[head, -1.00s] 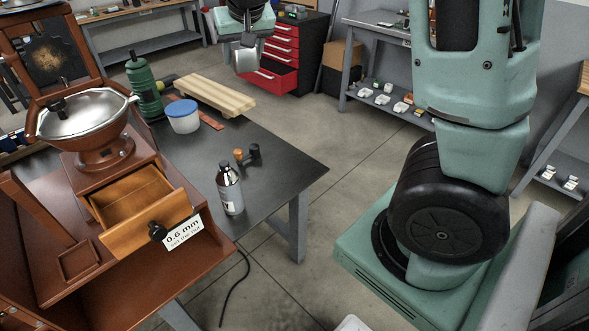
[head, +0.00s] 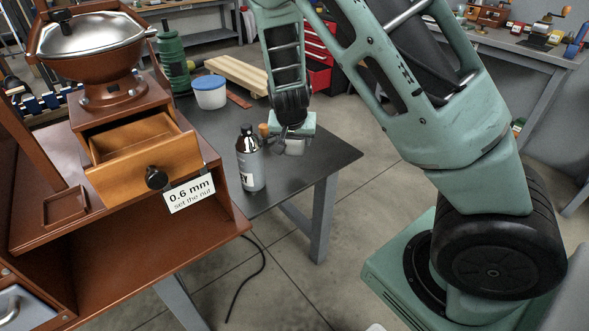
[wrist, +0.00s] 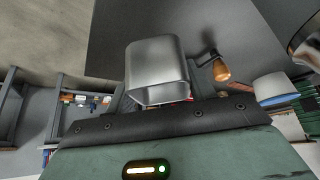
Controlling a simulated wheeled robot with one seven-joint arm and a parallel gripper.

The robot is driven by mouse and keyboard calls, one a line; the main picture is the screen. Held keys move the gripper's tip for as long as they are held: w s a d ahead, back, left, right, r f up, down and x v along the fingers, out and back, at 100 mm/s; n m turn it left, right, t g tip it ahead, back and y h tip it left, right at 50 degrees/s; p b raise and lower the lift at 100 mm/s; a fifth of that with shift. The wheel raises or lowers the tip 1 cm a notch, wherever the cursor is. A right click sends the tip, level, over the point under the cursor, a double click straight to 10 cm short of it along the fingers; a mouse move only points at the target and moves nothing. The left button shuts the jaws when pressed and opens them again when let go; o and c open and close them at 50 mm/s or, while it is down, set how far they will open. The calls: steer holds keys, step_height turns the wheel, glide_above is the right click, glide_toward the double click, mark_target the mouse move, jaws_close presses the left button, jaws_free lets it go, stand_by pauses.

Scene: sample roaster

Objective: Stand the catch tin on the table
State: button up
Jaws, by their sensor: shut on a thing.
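The catch tin is a plain silvery metal cup; it shows large in the wrist view (wrist: 158,66). My gripper (head: 290,132) is shut on it, and the jaws themselves are mostly hidden in the wrist view. In the head view the tin (head: 293,147) shows only as a small pale piece under my gripper. It is by the right part of the dark table (head: 330,157). I cannot tell whether its base touches the table top.
A small wooden-handled tool (wrist: 220,70) lies close to the tin. A white tub with a blue lid (head: 210,94), pale wooden bars (head: 238,74) and a green canister (head: 172,62) stand farther back. The grinder's drawer (head: 145,165) is open.

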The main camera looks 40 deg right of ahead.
mark_target(293, 150)
steer(key=shift+f+b, duration=0.75)
steer(key=shift+f, duration=2.8)
steer(key=shift+f, duration=0.15)
steer(key=o, duration=1)
steer(key=shift+a+r, duration=0.1)
steer(key=shift+r, duration=0.2)
steer(key=p+v, duration=0.4)
steer(key=v, duration=0.7)
steer(key=shift+s+a+r, duration=0.1)
steer(key=shift+s+r, duration=0.1)
steer(key=shift+r, duration=0.05)
